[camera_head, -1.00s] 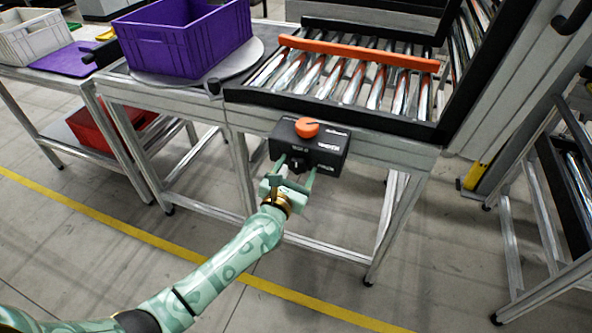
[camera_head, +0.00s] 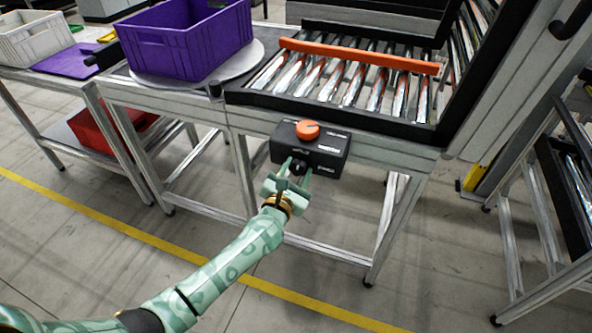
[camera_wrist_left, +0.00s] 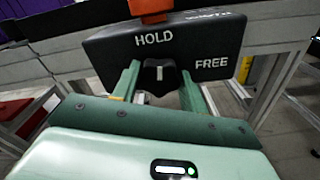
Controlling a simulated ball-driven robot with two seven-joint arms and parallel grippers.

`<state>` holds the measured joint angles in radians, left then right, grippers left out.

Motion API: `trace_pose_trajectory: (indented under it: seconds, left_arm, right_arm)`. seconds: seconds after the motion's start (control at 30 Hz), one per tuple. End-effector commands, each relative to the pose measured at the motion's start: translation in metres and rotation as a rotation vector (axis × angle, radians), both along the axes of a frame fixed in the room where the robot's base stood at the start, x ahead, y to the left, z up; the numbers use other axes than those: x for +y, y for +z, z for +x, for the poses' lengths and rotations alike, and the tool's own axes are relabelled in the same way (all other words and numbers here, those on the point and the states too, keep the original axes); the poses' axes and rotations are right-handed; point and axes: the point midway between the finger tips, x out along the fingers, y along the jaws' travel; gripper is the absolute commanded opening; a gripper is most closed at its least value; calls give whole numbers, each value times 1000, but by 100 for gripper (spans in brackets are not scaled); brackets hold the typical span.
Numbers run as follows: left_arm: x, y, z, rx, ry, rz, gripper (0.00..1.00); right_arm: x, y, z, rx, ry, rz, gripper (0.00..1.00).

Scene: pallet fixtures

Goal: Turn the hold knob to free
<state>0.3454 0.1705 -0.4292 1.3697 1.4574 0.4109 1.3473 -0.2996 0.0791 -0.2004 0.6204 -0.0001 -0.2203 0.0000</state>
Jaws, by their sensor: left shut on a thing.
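A black control box (camera_head: 325,152) hangs at the front edge of the roller table, with an orange knob or button (camera_head: 307,129) on top. In the left wrist view its front (camera_wrist_left: 110,47) reads HOLD above and FREE to the right of a black hold knob (camera_wrist_left: 160,77). The knob's white mark stands about upright, towards HOLD. My left gripper (camera_head: 293,170) is at the box front, its green fingers shut on the knob from both sides; it also shows in the left wrist view (camera_wrist_left: 160,88). My right gripper is out of view.
An orange bar (camera_head: 358,55) lies across the rollers (camera_head: 330,77). A purple crate (camera_head: 185,45) sits on a round grey plate (camera_head: 240,66) to the left. A red bin (camera_head: 95,130) is on a lower shelf. The floor in front is clear.

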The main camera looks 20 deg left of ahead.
Motion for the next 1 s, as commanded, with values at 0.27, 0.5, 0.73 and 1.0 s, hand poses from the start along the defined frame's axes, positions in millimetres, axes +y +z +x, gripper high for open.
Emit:
trace_pose_trajectory:
  seconds: [0.27,0.5,0.73,1.0]
  left_arm:
    - [-1,1,0,-7,0,247,20]
    - [-1,1,0,-15,0,475,20]
    - [-1,-1,-1,-22,0,695,20]
    - [-2,-2,-1,-30,-2,951,20]
  right_arm:
    - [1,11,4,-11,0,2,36]
    - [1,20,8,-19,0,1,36]
    - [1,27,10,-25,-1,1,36]
    - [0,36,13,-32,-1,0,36]
